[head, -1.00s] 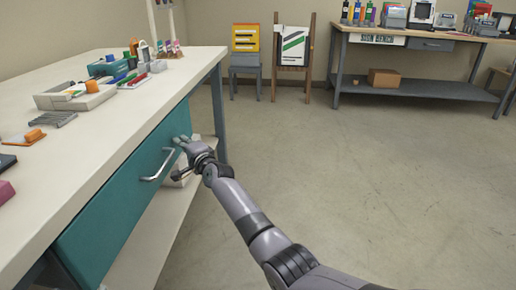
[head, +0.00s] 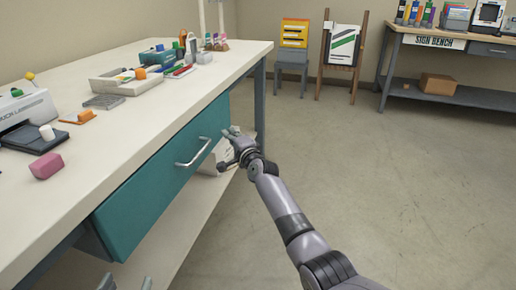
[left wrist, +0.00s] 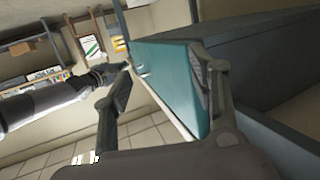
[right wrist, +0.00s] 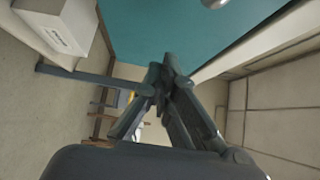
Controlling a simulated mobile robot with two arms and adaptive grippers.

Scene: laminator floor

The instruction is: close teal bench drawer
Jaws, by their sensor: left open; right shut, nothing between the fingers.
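The teal drawer (head: 160,195) with its silver handle (head: 193,152) is under the white bench top, and its near end stands out from the bench. Its front also shows in the left wrist view (left wrist: 170,75) and the right wrist view (right wrist: 170,30). My right gripper (head: 229,133) is shut and empty by the far end of the front; contact is unclear. My left gripper (head: 126,284) is open at the lower edge of the head view, below the near end. In the left wrist view its fingers (left wrist: 165,85) appear either side of the drawer's near end; contact is unclear.
The bench top (head: 110,130) holds a grey tray (head: 120,91), a pink block (head: 46,166) and several small items. A white box (head: 215,160) sits on the lower shelf behind my right gripper. The floor (head: 400,190) to the right is clear. A sign bench stands at the back right.

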